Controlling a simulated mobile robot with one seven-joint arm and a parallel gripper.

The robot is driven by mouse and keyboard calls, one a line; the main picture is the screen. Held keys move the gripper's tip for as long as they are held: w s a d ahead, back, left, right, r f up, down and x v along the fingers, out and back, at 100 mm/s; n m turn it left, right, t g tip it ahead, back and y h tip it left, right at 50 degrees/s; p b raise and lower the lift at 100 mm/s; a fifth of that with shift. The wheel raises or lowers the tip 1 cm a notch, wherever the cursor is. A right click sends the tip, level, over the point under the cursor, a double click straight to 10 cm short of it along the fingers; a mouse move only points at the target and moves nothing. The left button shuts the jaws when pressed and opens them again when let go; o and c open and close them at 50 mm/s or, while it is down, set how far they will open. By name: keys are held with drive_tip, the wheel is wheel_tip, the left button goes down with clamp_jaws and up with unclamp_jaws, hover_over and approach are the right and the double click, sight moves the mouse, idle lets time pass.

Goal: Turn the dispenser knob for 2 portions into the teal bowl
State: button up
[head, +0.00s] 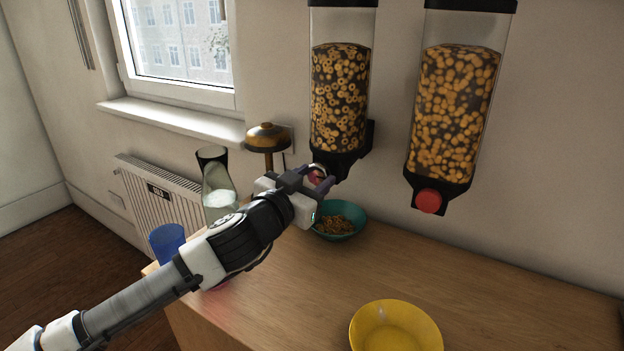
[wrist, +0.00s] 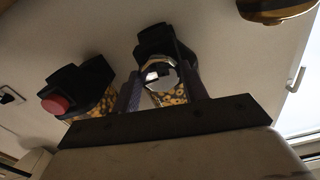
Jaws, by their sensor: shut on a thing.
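The left cereal dispenser (head: 340,95) hangs on the wall and holds ring-shaped cereal. My gripper (head: 318,178) is shut on its knob, which is mostly hidden by the fingers; a bit of red shows between them. In the wrist view my gripper (wrist: 160,85) closes around the knob below the dispenser. The teal bowl (head: 358,213) stands on the counter beneath this dispenser, with some cereal (head: 335,225) in it. The right dispenser (head: 455,95) holds round cereal, and its red knob (head: 428,201) is free; that knob also shows in the wrist view (wrist: 55,105).
A yellow bowl (head: 395,328) sits at the counter's front. A glass carafe with white contents (head: 218,185), a blue cup (head: 167,240) and a brass-coloured lamp (head: 267,137) stand to the left, near my arm. The wooden counter (head: 480,275) is clear at right.

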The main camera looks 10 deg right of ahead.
drive_tip(key=m, duration=0.4)
drive_tip(key=shift+m, duration=0.4)
drive_tip(key=m+b, duration=0.1)
drive_tip(key=m, duration=0.3)
drive_tip(key=shift+m, duration=0.3)
drive_tip(key=m, duration=0.4)
drive_tip(key=shift+m, duration=0.3)
drive_tip(key=shift+m+b, duration=0.55)
drive_tip(key=shift+m, duration=1.65)
drive_tip(key=o, duration=1)
